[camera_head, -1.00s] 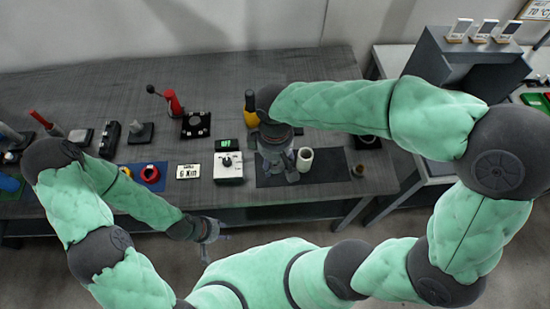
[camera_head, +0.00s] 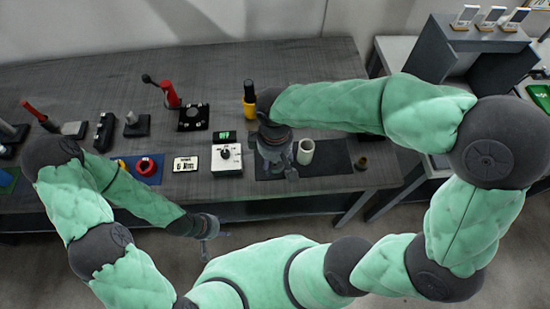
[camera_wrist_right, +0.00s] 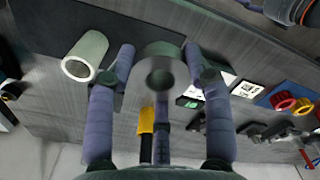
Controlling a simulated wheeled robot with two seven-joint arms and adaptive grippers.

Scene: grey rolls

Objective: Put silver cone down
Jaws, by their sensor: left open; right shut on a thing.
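The silver cone (camera_wrist_right: 160,80) shows in the right wrist view as a grey round piece with a dark centre hole. It sits between the fingers of my right gripper (camera_wrist_right: 160,62), which is shut on it. In the head view my right gripper (camera_head: 276,160) is over the left part of the dark mat (camera_head: 330,158), and the arm and fingers hide most of the cone. I cannot tell whether the cone touches the mat. My left gripper (camera_head: 210,230) is open and empty, in front of the bench edge.
A pale hollow roll (camera_head: 305,152) stands close to the right of my right gripper. A small brown piece (camera_head: 361,163) is at the mat's right end.

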